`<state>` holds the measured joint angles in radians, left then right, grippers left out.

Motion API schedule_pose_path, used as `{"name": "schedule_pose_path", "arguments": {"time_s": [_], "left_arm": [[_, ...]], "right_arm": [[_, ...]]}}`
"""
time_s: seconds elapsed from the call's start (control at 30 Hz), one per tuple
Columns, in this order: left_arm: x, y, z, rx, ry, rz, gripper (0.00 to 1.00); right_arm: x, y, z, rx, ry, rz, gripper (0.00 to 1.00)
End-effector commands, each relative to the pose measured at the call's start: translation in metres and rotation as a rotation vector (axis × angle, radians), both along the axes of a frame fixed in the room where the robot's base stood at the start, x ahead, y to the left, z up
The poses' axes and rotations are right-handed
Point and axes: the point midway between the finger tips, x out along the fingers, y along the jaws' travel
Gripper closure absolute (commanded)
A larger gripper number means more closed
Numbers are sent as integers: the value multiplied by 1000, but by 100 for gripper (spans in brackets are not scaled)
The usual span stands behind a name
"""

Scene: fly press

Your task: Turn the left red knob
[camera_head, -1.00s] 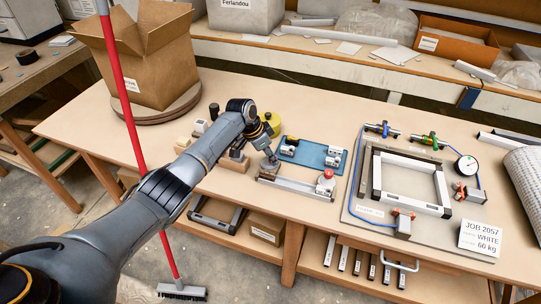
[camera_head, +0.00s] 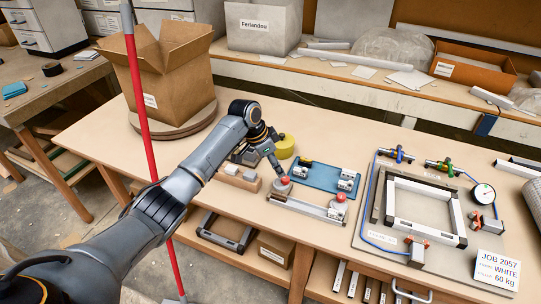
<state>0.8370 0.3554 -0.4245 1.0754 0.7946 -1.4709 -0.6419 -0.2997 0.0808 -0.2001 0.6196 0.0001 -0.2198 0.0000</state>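The left red knob (camera_head: 285,181) is on a round grey base at the left end of a light metal bar fixture (camera_head: 309,207) on the table. A second, right red knob (camera_head: 341,197) is at the bar's other end. My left gripper (camera_head: 273,163) is just above and behind the left knob, pointing down towards it. I cannot tell whether its fingers touch the knob or whether they are open. My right gripper is not in view.
A blue tray (camera_head: 322,179) with metal clamps lies behind the bar. A wooden block (camera_head: 238,179) is to its left and a yellow round object (camera_head: 286,147) behind. A square frame (camera_head: 423,207) is at right. A red pole (camera_head: 140,95) crosses the left side.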

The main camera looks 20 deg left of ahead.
Motion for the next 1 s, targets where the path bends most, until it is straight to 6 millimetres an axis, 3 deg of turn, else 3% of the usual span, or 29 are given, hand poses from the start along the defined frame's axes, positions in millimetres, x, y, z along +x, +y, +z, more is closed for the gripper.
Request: {"name": "schedule_pose_path", "arguments": {"time_s": [0.2,0.4,0.87,1.0], "left_arm": [[-9,11,35,0,-2,-1,50],[-13,14,46,-1,1,1,50],[-14,13,44,0,2,-1,50],[-31,1,20,9,17,0,50]], "right_arm": [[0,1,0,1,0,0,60],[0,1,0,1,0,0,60],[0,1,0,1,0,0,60],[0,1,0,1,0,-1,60]]}}
